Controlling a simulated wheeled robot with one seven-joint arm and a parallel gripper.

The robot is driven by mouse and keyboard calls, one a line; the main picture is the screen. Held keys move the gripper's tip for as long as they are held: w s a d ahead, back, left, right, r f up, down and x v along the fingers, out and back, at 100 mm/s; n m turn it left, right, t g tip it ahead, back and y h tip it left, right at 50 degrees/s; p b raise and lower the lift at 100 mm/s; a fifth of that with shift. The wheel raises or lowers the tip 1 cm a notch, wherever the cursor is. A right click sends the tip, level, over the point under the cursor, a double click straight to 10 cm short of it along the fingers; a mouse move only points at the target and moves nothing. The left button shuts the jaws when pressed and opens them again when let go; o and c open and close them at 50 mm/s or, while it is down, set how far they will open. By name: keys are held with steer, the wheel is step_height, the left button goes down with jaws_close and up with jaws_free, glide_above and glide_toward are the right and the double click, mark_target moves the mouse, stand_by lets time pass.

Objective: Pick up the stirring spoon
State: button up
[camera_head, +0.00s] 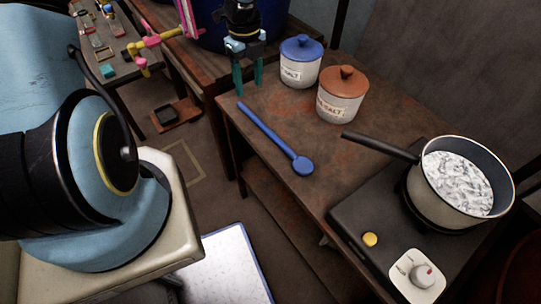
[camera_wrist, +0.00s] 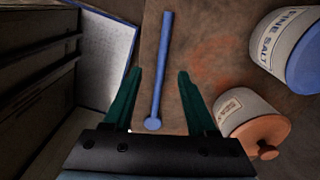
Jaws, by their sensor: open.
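The stirring spoon (camera_head: 272,136) is blue and lies flat on the brown wooden table (camera_head: 330,165), with its round end toward the hob in the head view. In the wrist view the spoon (camera_wrist: 160,70) runs upright in the picture, its round end low and between my fingers. My gripper (camera_head: 248,82) has dark green fingers and is open and empty. It hangs near the table's back left, beyond the spoon's handle end and left of the jars. The wrist view shows both fingertips (camera_wrist: 160,72) apart, one on each side of the spoon in the picture. I cannot tell the height above it.
A blue-lidded salt jar (camera_head: 300,65) and an orange-lidded jar (camera_head: 341,97) stand close right of my gripper. A pot (camera_head: 430,205) of pale contents sits on a dark hob (camera_head: 365,215), its handle pointing toward the jars. The table around the spoon is clear.

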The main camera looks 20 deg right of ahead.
steer(key=f, duration=0.1)
steer(key=b, duration=0.1)
glide_above(255, 118)
steer(key=shift+m, duration=0.3)
steer(key=f, duration=0.4)
steer(key=shift+w+a+f, duration=0.2)
steer(key=shift+w+f, duration=0.05)
steer(key=shift+f, duration=0.05)
steer(key=f, duration=0.3)
steer(key=f+b, duration=0.1)
steer(key=f, duration=0.1)
steer(key=shift+s+d+f, duration=0.2)
steer(key=shift+d+f, duration=0.1)
jaws_close()
